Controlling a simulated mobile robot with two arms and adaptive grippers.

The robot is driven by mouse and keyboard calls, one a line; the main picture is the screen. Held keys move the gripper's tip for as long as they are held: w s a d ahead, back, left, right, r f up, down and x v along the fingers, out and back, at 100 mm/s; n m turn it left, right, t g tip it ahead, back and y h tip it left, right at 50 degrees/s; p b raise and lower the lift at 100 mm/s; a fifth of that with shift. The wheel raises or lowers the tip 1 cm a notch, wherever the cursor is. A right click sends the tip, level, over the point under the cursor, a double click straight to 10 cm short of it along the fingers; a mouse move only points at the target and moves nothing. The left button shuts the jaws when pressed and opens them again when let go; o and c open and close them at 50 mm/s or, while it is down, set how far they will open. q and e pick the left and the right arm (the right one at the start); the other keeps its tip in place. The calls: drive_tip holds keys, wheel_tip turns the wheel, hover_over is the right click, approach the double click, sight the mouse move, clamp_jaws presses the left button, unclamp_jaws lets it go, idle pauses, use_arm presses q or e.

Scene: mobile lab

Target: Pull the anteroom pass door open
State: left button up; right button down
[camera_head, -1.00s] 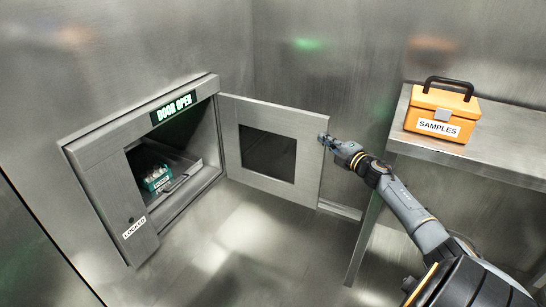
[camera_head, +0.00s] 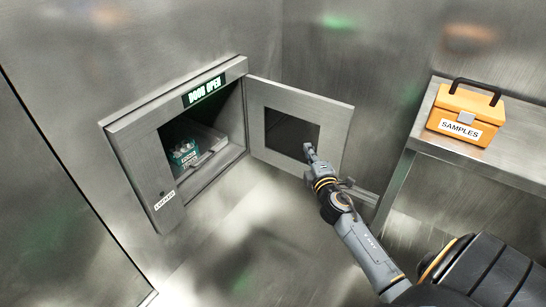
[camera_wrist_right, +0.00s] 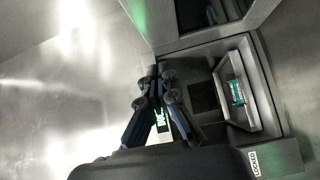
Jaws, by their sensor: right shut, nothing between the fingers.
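The pass door (camera_head: 337,119) stands wide open, swung out to the right of the hatch opening, with a dark window in its middle. My left gripper is not in view.
A "LOCKED" label (camera_head: 165,200) is at the frame's lower left. An orange "SAMPLES" case (camera_head: 467,112) stands on a steel bench (camera_head: 500,158) at right.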

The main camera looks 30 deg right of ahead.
drive_tip(key=w+a+m+h+b, duration=0.1)
drive_tip(key=w+a+h, duration=0.1)
drive_tip(key=a, duration=0.9)
drive_tip(key=shift+w+a+g, duration=0.15)
drive_tip(key=shift+w+g, duration=0.25)
